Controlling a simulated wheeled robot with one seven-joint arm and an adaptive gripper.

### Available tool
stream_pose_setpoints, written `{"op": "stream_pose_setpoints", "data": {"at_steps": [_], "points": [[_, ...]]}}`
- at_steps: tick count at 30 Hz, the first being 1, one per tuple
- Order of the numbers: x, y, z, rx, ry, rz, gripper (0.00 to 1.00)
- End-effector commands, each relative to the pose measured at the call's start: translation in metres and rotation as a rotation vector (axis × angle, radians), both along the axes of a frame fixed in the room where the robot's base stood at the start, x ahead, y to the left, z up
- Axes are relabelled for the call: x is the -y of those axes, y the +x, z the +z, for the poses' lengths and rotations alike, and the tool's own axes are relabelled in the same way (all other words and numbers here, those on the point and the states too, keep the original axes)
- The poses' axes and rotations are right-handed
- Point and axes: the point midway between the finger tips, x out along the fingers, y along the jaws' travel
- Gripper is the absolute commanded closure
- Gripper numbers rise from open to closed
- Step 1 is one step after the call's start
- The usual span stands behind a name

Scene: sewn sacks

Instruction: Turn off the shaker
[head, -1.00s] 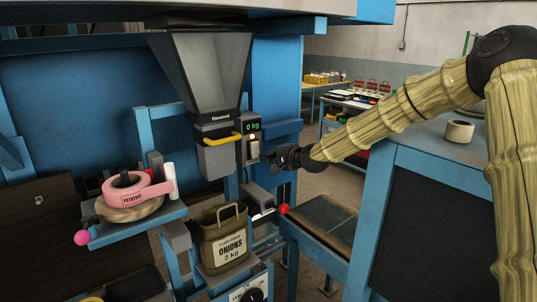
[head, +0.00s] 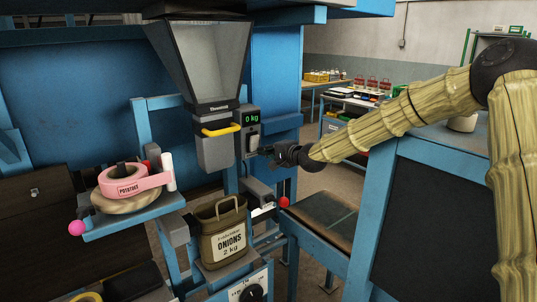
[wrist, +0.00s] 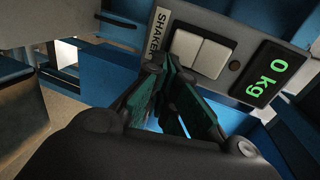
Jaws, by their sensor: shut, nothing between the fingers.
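The shaker switch (wrist: 201,53) is a white rocker on a grey panel, beside a SHAKER label (wrist: 157,34) in the wrist view. The green display (wrist: 269,74) reads 0 kg. In the head view the panel (head: 251,129) is on the blue post, right of the hopper. My gripper (wrist: 160,63) is shut and empty, its tips close to the switch's near edge; I cannot tell whether they touch it. It also shows in the head view (head: 264,150).
The metal hopper (head: 207,60) with a yellow handle (head: 222,131) hangs left of the panel. An onion sack (head: 223,232) stands below it. A blue-framed stand (head: 420,200) is at right.

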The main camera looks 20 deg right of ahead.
Motion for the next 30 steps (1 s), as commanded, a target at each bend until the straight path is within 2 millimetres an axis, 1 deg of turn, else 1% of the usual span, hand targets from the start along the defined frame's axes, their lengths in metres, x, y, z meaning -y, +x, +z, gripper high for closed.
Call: {"op": "stream_pose_setpoints", "data": {"at_steps": [5,8,21,25,30], "points": [[0.000,0.000,0.004,0.001,-0.001,0.000,1.00],[0.000,0.000,0.013,0.002,0.000,0.000,1.00],[0.002,0.002,0.081,0.002,0.002,0.000,1.00],[0.002,0.002,0.093,0.000,0.002,0.000,1.00],[0.002,0.002,0.099,-0.001,0.002,0.001,1.00]]}}
